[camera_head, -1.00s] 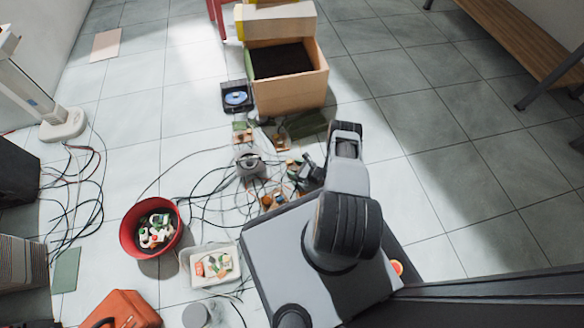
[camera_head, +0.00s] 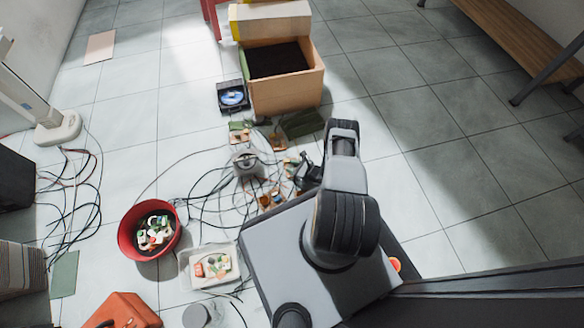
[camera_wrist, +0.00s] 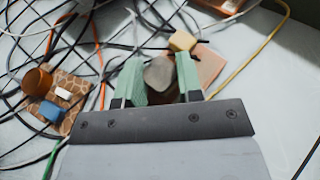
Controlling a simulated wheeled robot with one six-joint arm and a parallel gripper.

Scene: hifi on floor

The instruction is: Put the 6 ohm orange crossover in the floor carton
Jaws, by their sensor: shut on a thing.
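My gripper (camera_wrist: 160,78) has green fingers, shut on a crossover with a tan-pink board (camera_wrist: 211,66), a yellow block (camera_wrist: 182,41) and a rounded grey part. The fingers hide part of it, and no ohm marking is readable. In the head view my gripper (camera_head: 307,175) is low over the cable clutter, and its hold is too small to make out. Another crossover (camera_wrist: 73,92), with an orange-tan patterned board, brown coil and white and blue blocks, lies left of the fingers in the wrist view. The floor carton (camera_head: 290,95) stands open and dark inside, beyond my gripper.
Tangled cables (camera_head: 205,205) cover the floor left of my gripper. A red bowl (camera_head: 127,238) and a white tray (camera_head: 187,270) hold small parts. A black disc drive (camera_head: 232,96) stands left of the carton.

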